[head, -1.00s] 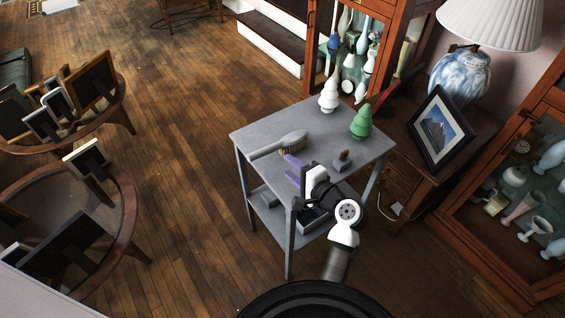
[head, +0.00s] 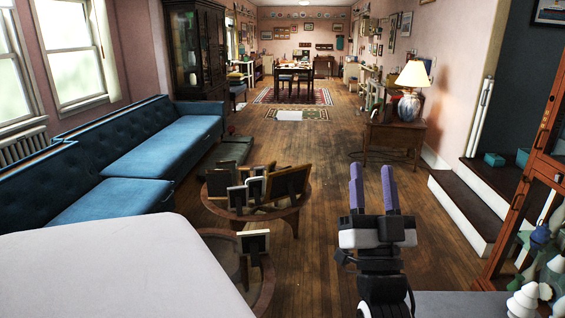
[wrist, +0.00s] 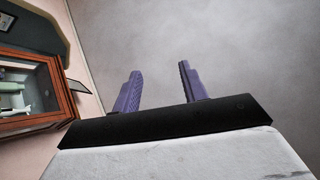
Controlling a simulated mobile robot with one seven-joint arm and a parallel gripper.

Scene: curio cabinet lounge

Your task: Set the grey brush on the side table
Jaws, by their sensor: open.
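My gripper (head: 372,180) is raised in the lower right middle of the head view, with its two purple fingers pointing up, apart and empty. It also shows in the wrist view (wrist: 160,80), with nothing between the fingers and plain ceiling beyond them. A strip of the grey table's top (head: 450,305) shows at the bottom edge of the head view, to the right of my gripper. The grey brush is in neither current view. I cannot tell from these views where it lies now.
White tree figurines (head: 524,300) stand at the bottom right beside a glass-fronted cabinet (head: 522,215). Round low tables with picture frames (head: 285,185) stand left of my gripper, and a blue sofa (head: 130,150) lines the left. Open wooden floor (head: 335,160) runs to the back.

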